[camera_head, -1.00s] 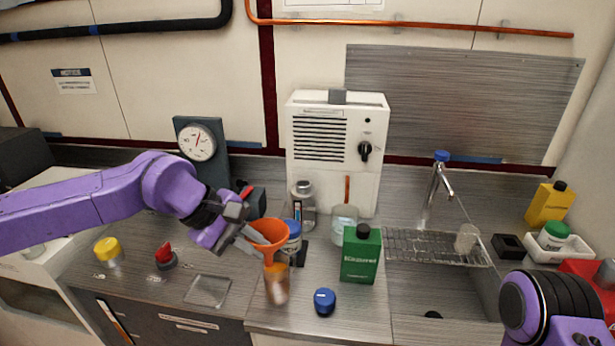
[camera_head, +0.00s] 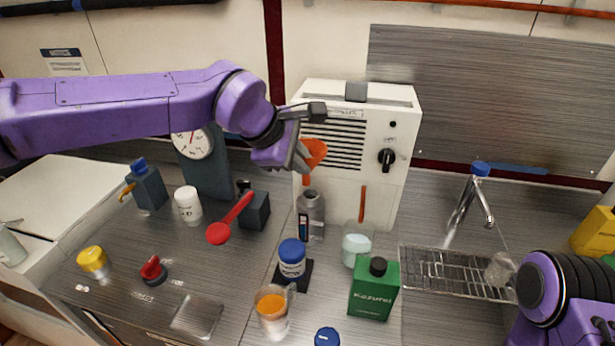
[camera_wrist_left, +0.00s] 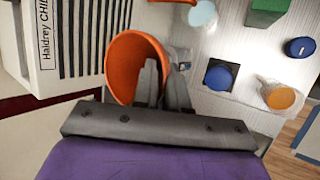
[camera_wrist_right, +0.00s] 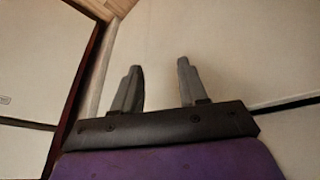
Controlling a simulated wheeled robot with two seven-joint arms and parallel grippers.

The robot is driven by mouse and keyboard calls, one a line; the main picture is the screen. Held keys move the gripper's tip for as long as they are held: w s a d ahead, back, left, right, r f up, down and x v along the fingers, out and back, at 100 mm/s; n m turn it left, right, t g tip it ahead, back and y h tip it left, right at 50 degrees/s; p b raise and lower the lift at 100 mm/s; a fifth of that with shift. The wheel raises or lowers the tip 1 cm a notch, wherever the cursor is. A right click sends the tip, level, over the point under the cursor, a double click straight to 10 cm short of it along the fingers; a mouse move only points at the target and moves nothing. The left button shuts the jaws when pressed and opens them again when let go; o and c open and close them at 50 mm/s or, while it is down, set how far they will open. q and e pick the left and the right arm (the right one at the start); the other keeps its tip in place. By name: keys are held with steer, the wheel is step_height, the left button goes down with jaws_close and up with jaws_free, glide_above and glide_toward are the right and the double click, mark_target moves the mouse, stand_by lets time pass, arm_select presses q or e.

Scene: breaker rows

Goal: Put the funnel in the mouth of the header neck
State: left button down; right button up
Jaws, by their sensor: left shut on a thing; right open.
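The orange funnel (camera_head: 315,150) is held at its rim by my left gripper (camera_head: 303,158), which is shut on it. Its spout points down in front of the white chiller. The header neck appears to be the grey upright cylinder (camera_head: 311,212) below it. The spout's lower end shows just above the neck's top in the head view; I cannot tell the exact gap or depth. In the left wrist view the funnel (camera_wrist_left: 126,62) shows its wide mouth beside the fingers (camera_wrist_left: 155,88). My right gripper (camera_wrist_right: 158,85) is open and empty, facing blank panels.
The white chiller (camera_head: 345,160) stands right behind. In front are a blue-lidded jar (camera_head: 292,262), a cup with orange contents (camera_head: 272,308), a green bottle (camera_head: 374,292) and a clear beaker (camera_head: 357,244). A sink rack (camera_head: 455,272) is at right.

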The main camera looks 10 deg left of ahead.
arm_select(q)
steer(key=w+f, duration=0.2)
steer(key=f, duration=0.1)
steer(key=w+f+p, duration=0.1)
steer(key=f, duration=0.1)
steer(key=w+f+p, duration=0.1)
steer(key=w+f, duration=0.1)
steer(key=f, duration=0.1)
steer(key=shift+w+f, duration=0.3)
steer(key=shift+f, duration=0.35)
steer(key=shift+f, duration=0.1)
